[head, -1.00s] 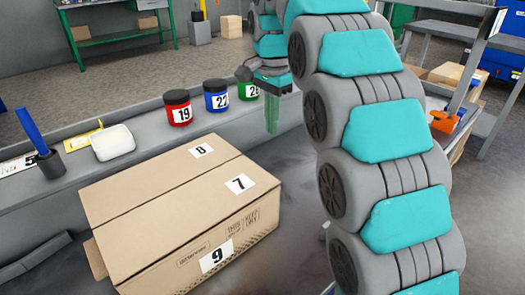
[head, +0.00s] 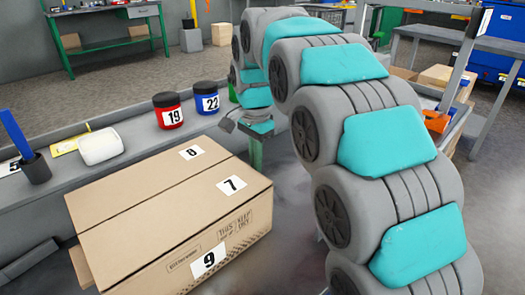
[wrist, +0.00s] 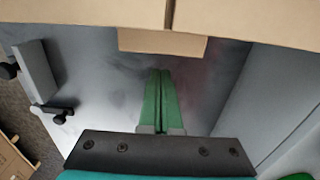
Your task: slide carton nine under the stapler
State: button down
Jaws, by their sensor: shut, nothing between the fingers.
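Carton nine (head: 150,225) is a brown cardboard box on the grey surface, with a 9 label on its near side and 7 and another numbered label on top. In the wrist view the carton (wrist: 80,22) crosses the top, with a flap (wrist: 162,42) sticking out toward my fingers. My gripper (head: 256,168) points down just beyond the carton's right end. Its green fingers (wrist: 160,76) are shut together and empty, with a gap to the carton in the wrist view. I cannot clearly identify the stapler; an orange device (head: 436,122) stands at the right, partly hidden.
Jars 19 (head: 167,111) and 22 (head: 205,99) stand on the ledge behind the carton. A white tub (head: 100,147) and a dark cup (head: 35,168) are at the left. Black knobs (wrist: 62,116) show on the wrist view's left. My arm covers much of the right side.

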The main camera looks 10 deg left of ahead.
jog(key=shift+s+a, duration=0.55)
jog(key=shift+s, duration=0.1)
